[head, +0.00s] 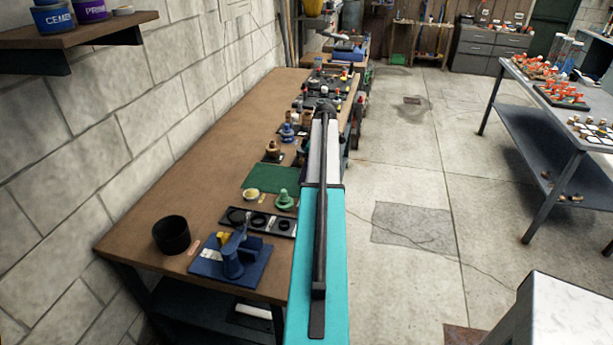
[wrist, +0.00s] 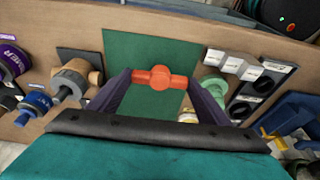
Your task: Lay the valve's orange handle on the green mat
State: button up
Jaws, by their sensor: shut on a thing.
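The orange handle (wrist: 152,78) is a short bar with a round middle, held between the fingertips of my gripper (wrist: 160,79) in the wrist view. The fingers are shut on its two ends. Behind it in that view lies the green mat (wrist: 128,52), a flat rectangle on the brown bench; the handle overlaps the mat in the picture, but its height above it is hard to tell. In the head view the mat (head: 268,178) lies on the bench left of my arm. My gripper and the handle are hidden there. I cannot pick out the valve body for sure.
Around the mat stand a green fitting (head: 284,199), a cream cap (head: 251,195), a tan fitting (head: 272,148), and a black tray (head: 262,221) with rings. A blue clamp (head: 232,262) and a black cup (head: 171,235) stand nearer. The bench's left side (head: 190,190) is clear.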

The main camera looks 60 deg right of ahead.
jog(key=shift+f, duration=0.15)
jog(key=shift+f+p, duration=0.95)
jog(key=shift+f, duration=0.7)
jog(key=shift+f, duration=0.1)
jog(key=o, duration=1)
jog(key=shift+r, duration=0.2)
jog(key=shift+b+v, duration=2.2)
jog(key=shift+v, duration=3.75)
